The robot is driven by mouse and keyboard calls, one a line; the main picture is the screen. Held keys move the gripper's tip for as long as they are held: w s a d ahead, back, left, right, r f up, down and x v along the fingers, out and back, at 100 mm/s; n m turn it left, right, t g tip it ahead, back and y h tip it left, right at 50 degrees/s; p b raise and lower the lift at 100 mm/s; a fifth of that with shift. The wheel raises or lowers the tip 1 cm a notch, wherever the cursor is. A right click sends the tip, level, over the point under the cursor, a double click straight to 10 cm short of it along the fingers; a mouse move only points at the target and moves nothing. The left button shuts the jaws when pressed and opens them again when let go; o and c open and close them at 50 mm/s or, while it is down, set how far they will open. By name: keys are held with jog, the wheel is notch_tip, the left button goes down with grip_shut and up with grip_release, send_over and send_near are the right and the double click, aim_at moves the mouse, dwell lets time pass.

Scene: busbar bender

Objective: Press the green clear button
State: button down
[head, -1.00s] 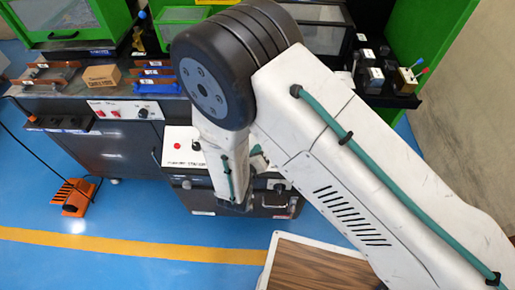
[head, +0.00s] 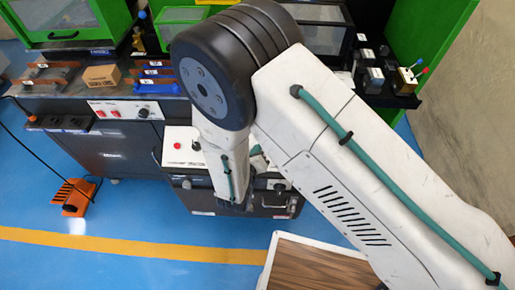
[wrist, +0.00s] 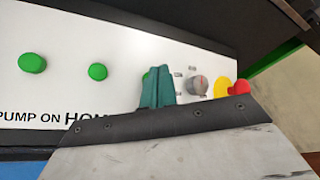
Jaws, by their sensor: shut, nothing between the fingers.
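In the wrist view a white control panel (wrist: 75,40) carries a row of round green buttons. The left green button (wrist: 32,63) is above the words PUMP ON, and the middle green button (wrist: 97,71) is above a partly covered label starting with HOM. A sliver of a third green button (wrist: 146,75) shows at the left edge of my gripper (wrist: 159,72), which hides most of it and its label. No CLEAR label is readable. My teal gripper fingers are together and empty, over this third button; I cannot tell whether they touch it.
Right of the fingers are a grey rotary knob (wrist: 197,86) and a red mushroom button (wrist: 239,87) on yellow. In the head view my arm covers much of the white panel (head: 183,158). An orange foot pedal (head: 73,197) stands on the blue floor at left.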

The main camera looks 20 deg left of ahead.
jog(key=shift+f, duration=0.1)
jog(key=shift+w+f, duration=0.2)
jog(key=shift+f, duration=0.1)
jog(key=shift+w+f, duration=0.2)
jog(key=shift+f, duration=0.25)
dwell(0.8)
jog(key=shift+r, duration=0.1)
jog(key=shift+s+r, duration=0.4)
jog(key=shift+r, duration=0.4)
jog(key=shift+s+d+r, duration=0.1)
jog(key=shift+s+r, duration=0.25)
jog(key=shift+r, duration=0.4)
jog(key=shift+s+d+r, duration=0.1)
jog(key=shift+s+r, duration=0.3)
jog(key=shift+r, duration=0.3)
jog(key=shift+s+d+r, duration=0.1)
jog(key=shift+s+r, duration=0.25)
jog(key=shift+r, duration=0.4)
